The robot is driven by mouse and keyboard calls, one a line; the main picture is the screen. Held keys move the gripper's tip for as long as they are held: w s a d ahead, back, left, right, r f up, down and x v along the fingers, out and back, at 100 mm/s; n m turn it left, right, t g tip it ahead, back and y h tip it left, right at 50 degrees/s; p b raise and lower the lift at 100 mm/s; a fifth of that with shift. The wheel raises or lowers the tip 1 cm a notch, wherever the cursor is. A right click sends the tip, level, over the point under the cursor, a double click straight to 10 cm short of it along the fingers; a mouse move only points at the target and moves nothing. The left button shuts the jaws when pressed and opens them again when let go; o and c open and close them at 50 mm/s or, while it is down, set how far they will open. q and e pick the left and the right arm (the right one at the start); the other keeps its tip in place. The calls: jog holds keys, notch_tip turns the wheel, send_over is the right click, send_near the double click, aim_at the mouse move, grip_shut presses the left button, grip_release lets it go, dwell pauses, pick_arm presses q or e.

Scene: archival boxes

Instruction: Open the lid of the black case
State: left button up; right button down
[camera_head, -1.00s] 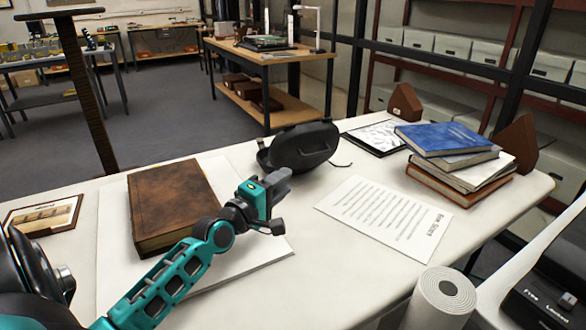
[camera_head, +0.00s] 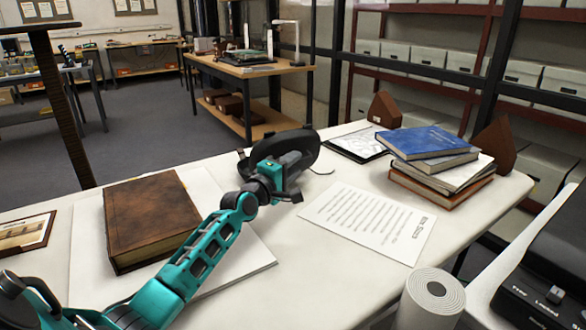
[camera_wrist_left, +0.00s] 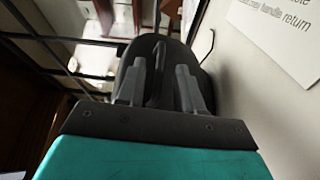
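The black case (camera_head: 309,143) has a rounded outline and lies at the back of the white table. Its front is partly hidden by my left gripper (camera_head: 291,175), which reaches up to it from the front left. In the left wrist view the case (camera_wrist_left: 181,52) is straight ahead of my left gripper (camera_wrist_left: 160,68). The two fingers are spread apart, and a thin dark edge of the case shows in the gap between them. I cannot tell whether they touch it. My right gripper is not in view.
A brown book (camera_head: 150,220) lies on white sheets to the left. A printed page (camera_head: 368,222) and stacked books (camera_head: 440,165) are to the right, with a framed picture (camera_head: 360,143) behind. A white roll (camera_head: 432,300) stands at the front right.

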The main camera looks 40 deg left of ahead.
pick_arm(q)
jog(key=shift+w, duration=0.35)
grip_shut()
dwell(0.5)
